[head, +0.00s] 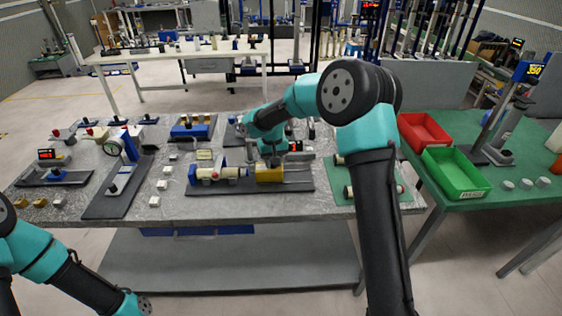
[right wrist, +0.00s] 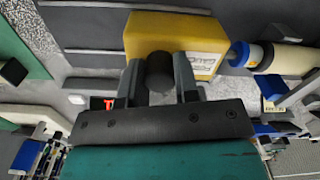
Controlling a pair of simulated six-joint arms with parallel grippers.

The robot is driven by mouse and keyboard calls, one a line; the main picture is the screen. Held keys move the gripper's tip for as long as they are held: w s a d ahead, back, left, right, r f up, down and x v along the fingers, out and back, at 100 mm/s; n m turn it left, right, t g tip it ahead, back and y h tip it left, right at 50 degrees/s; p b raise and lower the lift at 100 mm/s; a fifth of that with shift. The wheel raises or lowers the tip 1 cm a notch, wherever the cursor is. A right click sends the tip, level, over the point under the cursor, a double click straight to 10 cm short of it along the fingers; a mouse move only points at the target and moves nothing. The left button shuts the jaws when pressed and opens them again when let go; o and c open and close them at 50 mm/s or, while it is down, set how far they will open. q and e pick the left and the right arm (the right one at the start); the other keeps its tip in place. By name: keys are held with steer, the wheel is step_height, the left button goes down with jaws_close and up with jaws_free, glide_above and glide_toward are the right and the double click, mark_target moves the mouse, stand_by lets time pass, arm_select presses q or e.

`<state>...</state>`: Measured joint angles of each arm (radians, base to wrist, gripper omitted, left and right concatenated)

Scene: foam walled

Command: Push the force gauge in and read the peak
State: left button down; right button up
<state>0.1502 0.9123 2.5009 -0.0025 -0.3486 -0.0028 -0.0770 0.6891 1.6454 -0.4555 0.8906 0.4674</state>
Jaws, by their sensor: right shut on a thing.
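The force gauge is a yellow block (head: 269,174) on a dark rail plate (head: 300,182) at the middle front of the grey bench. In the right wrist view the yellow body (right wrist: 176,33) shows a white label, partly hidden. My right gripper (head: 273,160) is over the block, its fingers (right wrist: 158,78) shut on a dark round knob (right wrist: 160,72) at the block. A cream cylinder with blue collars (head: 220,173) lies in line, left of the block; its end is at or very near the block. A small red display (head: 295,146) stands behind; its digits are unreadable.
Dark fixtures (head: 113,190) and small white blocks (head: 155,201) lie left of the gauge. A blue holder (head: 193,129) stands behind. A green mat (head: 375,190) lies to the right. Red (head: 423,131) and green (head: 455,172) trays sit on the side table.

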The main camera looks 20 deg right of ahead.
steer(key=shift+w+a, duration=0.3)
steer(key=shift+a, duration=0.55)
steer(key=o, duration=0.9)
steer(key=shift+o, duration=0.2)
step_height(320, 180, up, 18)
steer(key=shift+f, duration=0.25)
stand_by(0.4)
